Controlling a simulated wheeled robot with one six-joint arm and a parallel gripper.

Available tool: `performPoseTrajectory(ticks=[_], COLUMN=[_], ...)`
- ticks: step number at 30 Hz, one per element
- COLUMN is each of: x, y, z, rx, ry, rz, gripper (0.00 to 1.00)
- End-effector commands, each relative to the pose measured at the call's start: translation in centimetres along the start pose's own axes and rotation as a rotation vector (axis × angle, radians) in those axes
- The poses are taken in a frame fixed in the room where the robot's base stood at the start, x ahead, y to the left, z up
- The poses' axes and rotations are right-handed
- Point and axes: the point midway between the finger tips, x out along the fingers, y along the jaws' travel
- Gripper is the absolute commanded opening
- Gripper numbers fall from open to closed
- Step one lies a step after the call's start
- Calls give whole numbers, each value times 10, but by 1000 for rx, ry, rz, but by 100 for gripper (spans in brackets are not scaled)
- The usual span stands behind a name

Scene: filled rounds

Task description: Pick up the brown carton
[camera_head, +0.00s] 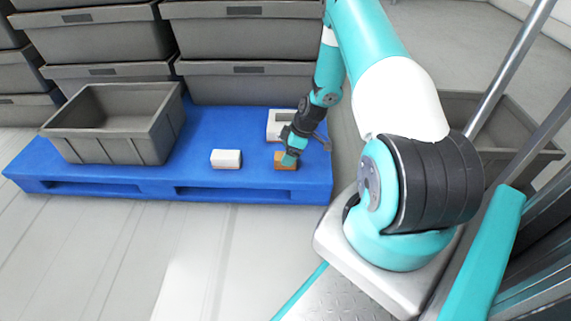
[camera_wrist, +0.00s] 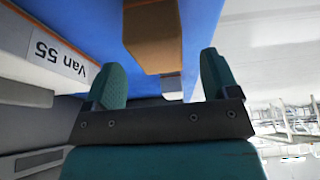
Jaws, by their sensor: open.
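The brown carton (camera_head: 280,167) sits on the blue pallet (camera_head: 250,193) near its front right corner. In the head view my gripper (camera_head: 289,160) is low over the carton and hides part of it. In the wrist view the brown carton (camera_wrist: 152,38) shows between the two teal fingers of my gripper (camera_wrist: 161,62), with a gap on each side. The fingers are open. I cannot tell from these views whether they reach down past the carton's top.
A white carton with a label (camera_head: 277,121) stands close behind my gripper; its "Van 55" label shows in the wrist view (camera_wrist: 57,56). A smaller white carton (camera_head: 226,159) lies to the left. An empty grey crate (camera_head: 125,137) stands on the pallet's left, with stacked grey crates (camera_head: 240,82) behind.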

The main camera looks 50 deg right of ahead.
Motion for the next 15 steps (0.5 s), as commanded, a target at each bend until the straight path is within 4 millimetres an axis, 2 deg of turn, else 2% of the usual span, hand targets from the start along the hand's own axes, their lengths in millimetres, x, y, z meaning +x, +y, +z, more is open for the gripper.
performPoseTrajectory(ticks=[1,8,15], x=[11,44,45], y=[0,0,1], z=[2,3,1], rx=[-1,-2,0], ry=[0,0,0], rz=[-1,-1,0], gripper=[81,81,81])
